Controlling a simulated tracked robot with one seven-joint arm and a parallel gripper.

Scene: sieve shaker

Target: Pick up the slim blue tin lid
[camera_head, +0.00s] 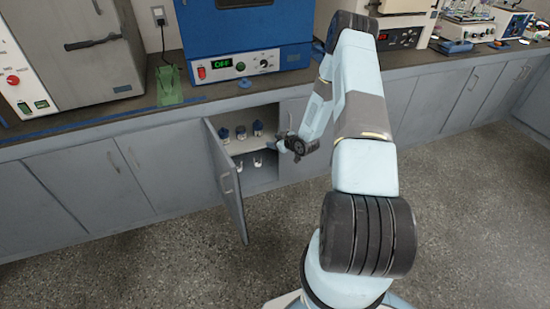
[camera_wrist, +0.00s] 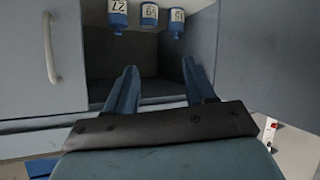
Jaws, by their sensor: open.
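A small, flat blue round piece (camera_head: 245,83) lies on the counter in front of the blue oven. It is too small to tell for sure whether it is the slim blue tin lid. I see no lid clearly in the wrist view. My gripper (camera_head: 275,144) is at the open cabinet under the counter, below and to the right of the blue piece. In the wrist view my gripper (camera_wrist: 164,80) has its two blue fingers apart with nothing between them. They point into the cabinet, and the picture appears upside down.
Labelled bottles with blue caps (camera_head: 241,132) stand on the cabinet shelf; one also shows in the wrist view (camera_wrist: 149,14). The open cabinet door (camera_head: 226,178) swings out left of my gripper. The blue oven (camera_head: 245,40) and a green item (camera_head: 169,88) are on the counter (camera_head: 210,93).

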